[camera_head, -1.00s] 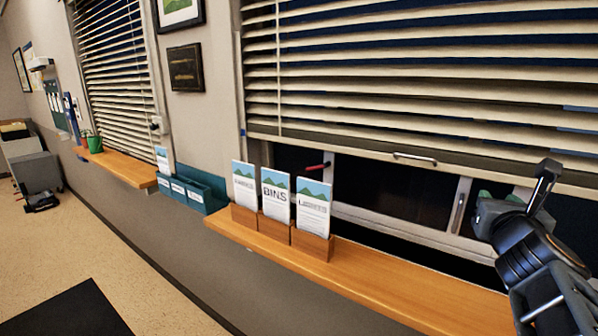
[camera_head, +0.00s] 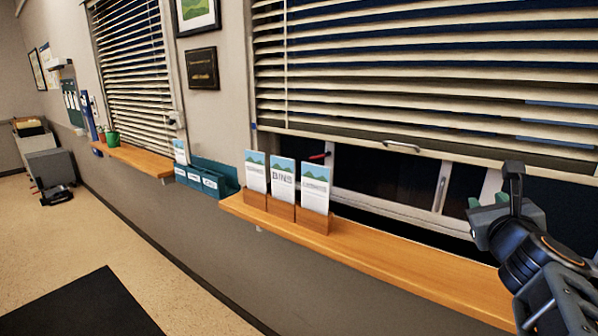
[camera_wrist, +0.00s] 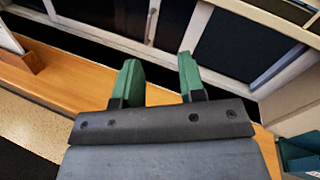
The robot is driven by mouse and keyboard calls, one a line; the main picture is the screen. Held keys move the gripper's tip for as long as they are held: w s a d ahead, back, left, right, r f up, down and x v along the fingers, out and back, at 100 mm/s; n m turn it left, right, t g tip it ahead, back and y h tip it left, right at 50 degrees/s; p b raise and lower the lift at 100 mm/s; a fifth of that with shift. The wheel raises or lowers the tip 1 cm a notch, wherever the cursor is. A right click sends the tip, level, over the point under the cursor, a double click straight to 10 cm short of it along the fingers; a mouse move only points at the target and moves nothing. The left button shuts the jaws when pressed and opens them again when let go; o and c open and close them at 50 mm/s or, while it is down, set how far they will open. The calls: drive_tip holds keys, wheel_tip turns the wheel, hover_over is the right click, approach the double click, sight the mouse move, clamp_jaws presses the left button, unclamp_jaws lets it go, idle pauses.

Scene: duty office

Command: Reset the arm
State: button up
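My gripper (camera_wrist: 160,80) shows in the wrist view with its two green fingers apart and nothing between them. It is over the wooden sill, facing the window. In the head view my gripper (camera_head: 474,204) is at the right edge, beside the window and above the right end of the sill. My arm reaches in from the lower right corner, and its fingers are partly hidden there.
The wooden sill (camera_head: 400,262) holds three leaflet holders (camera_head: 283,188). Blinds (camera_head: 420,70) with a handle (camera_head: 403,145) hang partly lowered over the window. Teal trays (camera_head: 212,180) are on the wall. A dark mat (camera_head: 85,310) lies on open floor.

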drive_tip(key=a+f+n+g+y, duration=0.4)
drive_tip(key=a+f+n+y, duration=0.5)
drive_tip(key=n, duration=0.8)
drive_tip(key=s+a+f+n+g+h+p, duration=0.3)
drive_tip(key=s+a+f+n+g, duration=0.6)
drive_tip(key=f+n, duration=0.4)
drive_tip(key=s+a+n, duration=0.1)
drive_tip(key=s+n, duration=0.1)
drive_tip(key=n, duration=0.3)
drive_tip(key=shift+f, duration=0.3)
drive_tip(key=shift+d, duration=0.1)
